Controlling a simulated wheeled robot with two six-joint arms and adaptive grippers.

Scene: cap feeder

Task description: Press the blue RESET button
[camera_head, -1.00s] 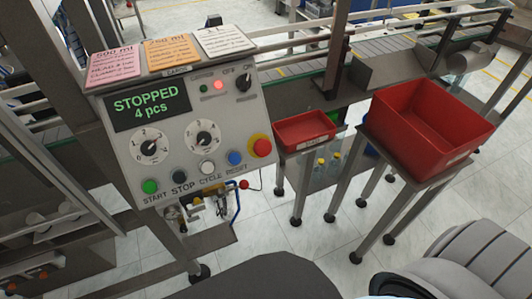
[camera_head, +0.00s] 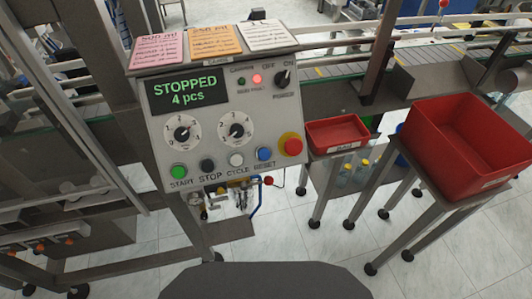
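The blue RESET button (camera_head: 264,154) is on the lower right of the grey control panel (camera_head: 215,137). It sits between the white CYCLE button (camera_head: 236,159) and the large red button on a yellow base (camera_head: 291,145). The green START button (camera_head: 178,171) and the dark STOP button (camera_head: 207,165) are further left in the same row. The panel's display (camera_head: 187,90) reads "STOPPED 4 pcs", and a red lamp (camera_head: 257,79) is lit. Neither of my grippers shows in the view.
A small red bin (camera_head: 337,145) and a larger red bin (camera_head: 436,165) stand on metal stands to the right of the panel. A conveyor (camera_head: 420,85) runs behind. A metal frame post (camera_head: 135,100) stands left of the panel. Tiled floor (camera_head: 310,245) shows in front.

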